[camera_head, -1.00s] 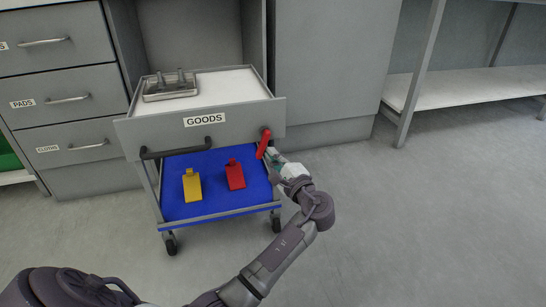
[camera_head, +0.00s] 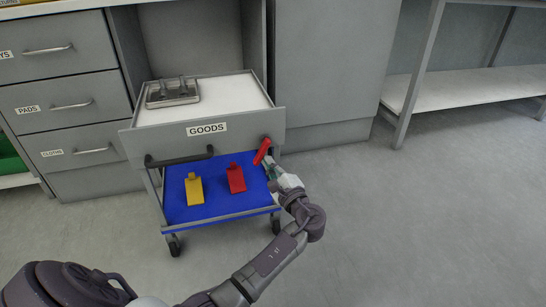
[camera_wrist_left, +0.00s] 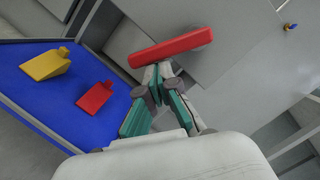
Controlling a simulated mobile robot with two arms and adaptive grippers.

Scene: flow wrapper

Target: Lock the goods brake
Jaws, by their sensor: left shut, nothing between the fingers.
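The goods brake appears to be the red lever (camera_head: 262,151) on the right end of the grey front panel labelled GOODS (camera_head: 208,129). It slants, upper end to the right and lower end to the left. My left gripper (camera_head: 268,166) is at the lever's lower right side, shut and empty. In the left wrist view the red lever (camera_wrist_left: 170,47) lies across just beyond the shut fingertips (camera_wrist_left: 158,72). The fingers look very close to it; I cannot tell if they touch. My right gripper is not in view.
A yellow wedge (camera_head: 194,189) and a red wedge (camera_head: 236,178) lie on the cart's blue lower shelf (camera_head: 215,205). A black handle (camera_head: 180,158) is on the panel's left. A metal tray (camera_head: 172,92) stands on the white top. The floor to the right is clear.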

